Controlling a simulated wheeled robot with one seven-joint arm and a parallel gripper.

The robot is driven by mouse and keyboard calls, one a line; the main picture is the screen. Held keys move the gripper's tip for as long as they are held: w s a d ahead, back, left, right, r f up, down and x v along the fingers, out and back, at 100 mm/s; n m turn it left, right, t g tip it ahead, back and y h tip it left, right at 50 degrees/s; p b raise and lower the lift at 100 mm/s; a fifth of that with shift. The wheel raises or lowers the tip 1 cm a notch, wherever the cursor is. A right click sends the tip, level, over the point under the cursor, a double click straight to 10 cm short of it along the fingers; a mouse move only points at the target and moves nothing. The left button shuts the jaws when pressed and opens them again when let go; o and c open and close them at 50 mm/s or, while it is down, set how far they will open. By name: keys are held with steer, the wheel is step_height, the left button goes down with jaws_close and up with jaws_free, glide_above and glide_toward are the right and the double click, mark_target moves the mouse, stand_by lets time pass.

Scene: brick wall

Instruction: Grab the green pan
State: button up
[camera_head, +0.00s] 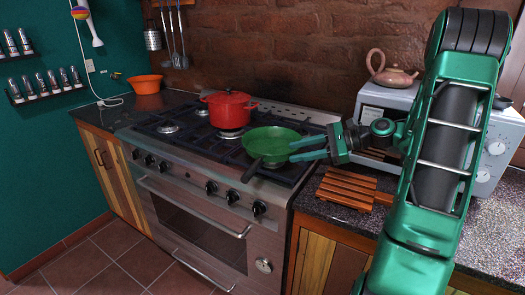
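The green pan (266,141) sits on the front right part of the stove top, with its dark handle (252,171) pointing toward the front edge. My gripper (292,151) comes in from the right, and its two green fingers are apart with a gap between them. The fingertips overlap the pan's right rim in this view. I cannot tell whether they touch the rim or are just above it. The pan looks level and empty.
A red pot (229,112) stands behind the pan on the stove (190,165). A wooden rack (346,188) lies on the right counter, below my wrist. A microwave (385,97) with a teapot (391,74) on top is behind my arm.

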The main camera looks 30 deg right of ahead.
mark_target(269, 160)
steer(key=x, duration=0.5)
steer(key=shift+a+r, duration=0.1)
steer(key=shift+a, duration=0.2)
steer(key=x, duration=0.5)
steer(key=shift+w, duration=0.15)
jaws_close()
stand_by(0.9)
